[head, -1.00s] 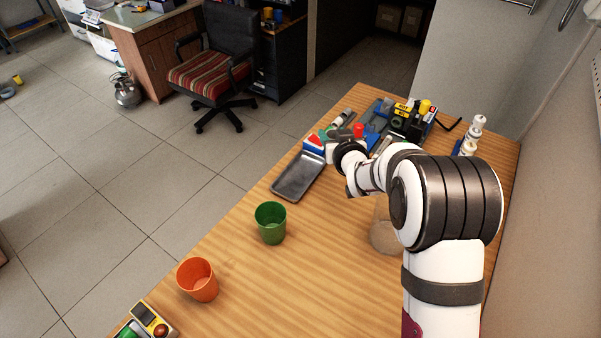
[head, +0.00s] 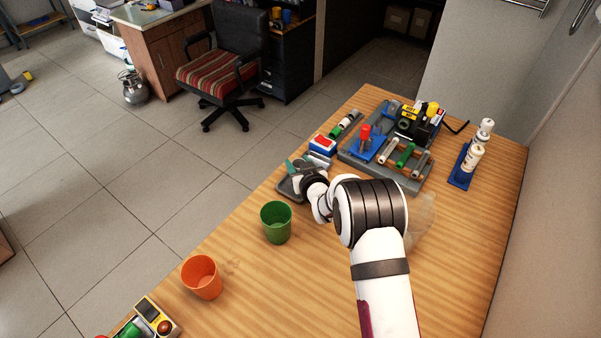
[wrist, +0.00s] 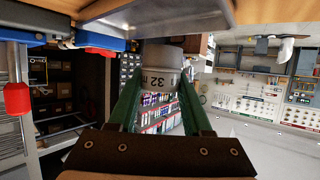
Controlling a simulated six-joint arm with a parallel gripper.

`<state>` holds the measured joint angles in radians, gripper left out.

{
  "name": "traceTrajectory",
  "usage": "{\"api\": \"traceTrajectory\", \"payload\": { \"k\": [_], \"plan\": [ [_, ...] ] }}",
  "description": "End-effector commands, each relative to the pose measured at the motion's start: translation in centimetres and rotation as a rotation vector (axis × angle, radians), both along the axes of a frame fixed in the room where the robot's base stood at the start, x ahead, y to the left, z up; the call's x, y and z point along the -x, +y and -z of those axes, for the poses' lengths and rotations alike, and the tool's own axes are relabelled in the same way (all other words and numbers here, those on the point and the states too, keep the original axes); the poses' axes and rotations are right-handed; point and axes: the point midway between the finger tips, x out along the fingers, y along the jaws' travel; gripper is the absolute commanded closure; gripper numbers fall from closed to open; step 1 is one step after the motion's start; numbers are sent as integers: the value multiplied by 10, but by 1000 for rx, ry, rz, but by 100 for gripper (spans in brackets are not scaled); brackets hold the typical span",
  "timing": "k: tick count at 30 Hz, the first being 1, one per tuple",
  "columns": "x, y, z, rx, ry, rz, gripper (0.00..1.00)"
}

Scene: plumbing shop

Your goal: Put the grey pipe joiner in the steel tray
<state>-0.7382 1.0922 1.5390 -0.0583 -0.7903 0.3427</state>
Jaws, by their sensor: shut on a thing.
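The grey pipe joiner (wrist: 161,68), a short cylinder with "32" printed on it, is between the green fingers of my gripper (wrist: 160,85) in the wrist view. My gripper is shut on it. In the head view my gripper (head: 294,170) is over the far part of the steel tray (head: 285,190), and my wrist covers much of the tray. I cannot make out the held joiner clearly in the head view.
A grey rack (head: 415,186) with pipe pieces and a blue stand with a red top (head: 366,140) are right of the tray. A green cup (head: 276,222) and an orange cup (head: 201,277) stand nearer. Bare table lies between.

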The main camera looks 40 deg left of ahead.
Motion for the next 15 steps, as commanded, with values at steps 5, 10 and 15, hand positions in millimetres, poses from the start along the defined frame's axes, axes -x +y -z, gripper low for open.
{"api": "traceTrajectory", "payload": {
  "k": [5, 10, 15],
  "plan": [
    [0, -1, 36, 2, 3, 0, 100],
    [0, 0, 39, 0, 0, 1, 100],
    [0, 0, 41, 0, 1, 1, 100]
  ]
}}
